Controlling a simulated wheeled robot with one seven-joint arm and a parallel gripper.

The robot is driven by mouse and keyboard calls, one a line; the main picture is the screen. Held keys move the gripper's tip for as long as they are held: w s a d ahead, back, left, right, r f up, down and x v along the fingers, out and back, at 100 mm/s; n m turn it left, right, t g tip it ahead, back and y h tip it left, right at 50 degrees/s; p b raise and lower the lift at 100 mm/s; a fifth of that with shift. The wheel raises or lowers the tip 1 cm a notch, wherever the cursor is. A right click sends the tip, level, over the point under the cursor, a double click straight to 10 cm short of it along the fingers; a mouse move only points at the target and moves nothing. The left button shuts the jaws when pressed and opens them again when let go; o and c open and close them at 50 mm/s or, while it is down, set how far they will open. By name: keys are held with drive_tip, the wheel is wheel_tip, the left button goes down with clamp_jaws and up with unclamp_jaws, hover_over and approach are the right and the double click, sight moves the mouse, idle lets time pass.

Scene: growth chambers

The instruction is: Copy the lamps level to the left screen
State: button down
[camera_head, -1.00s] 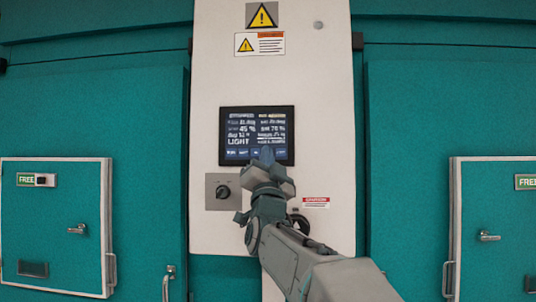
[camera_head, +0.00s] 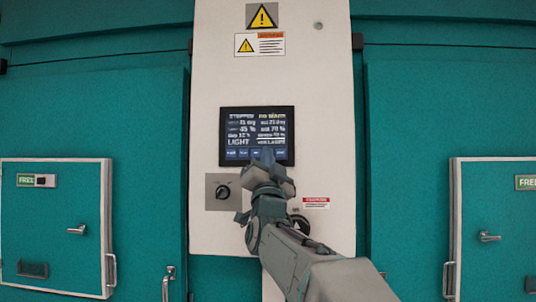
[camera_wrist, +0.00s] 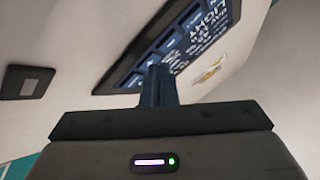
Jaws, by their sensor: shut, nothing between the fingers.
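The control screen (camera_head: 257,115) is a dark panel on the white column, with two columns of white text. The word LIGHT stands large at its lower left, above a row of blue buttons. Other lines show percent values, around 45 % at left and 70 % at right, too small to read surely. My gripper (camera_head: 267,157) is shut and empty, its tips at the screen's lower edge, over part of the button row. In the wrist view the shut fingers (camera_wrist: 158,85) point at the tilted screen (camera_wrist: 190,35); I cannot tell whether they touch it.
A black knob (camera_head: 222,192) on a grey plate sits below the screen at left. Another round dark control (camera_head: 299,222) is partly behind my arm, below a red-headed label (camera_head: 316,202). Teal chamber doors with handles (camera_head: 78,229) and FREE signs flank the column.

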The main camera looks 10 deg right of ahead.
drive_tip(key=shift+s+a+b, duration=0.2)
drive_tip(key=shift+s+b, duration=0.4)
drive_tip(key=shift+s, duration=0.05)
drive_tip(key=s+b, duration=0.1)
drive_tip(key=s+a+b, duration=0.1)
drive_tip(key=s, duration=0.1)
drive_tip(key=s+b, duration=0.1)
drive_tip(key=shift+s+a, duration=0.3)
drive_tip(key=shift+s, duration=0.1)
idle(0.4)
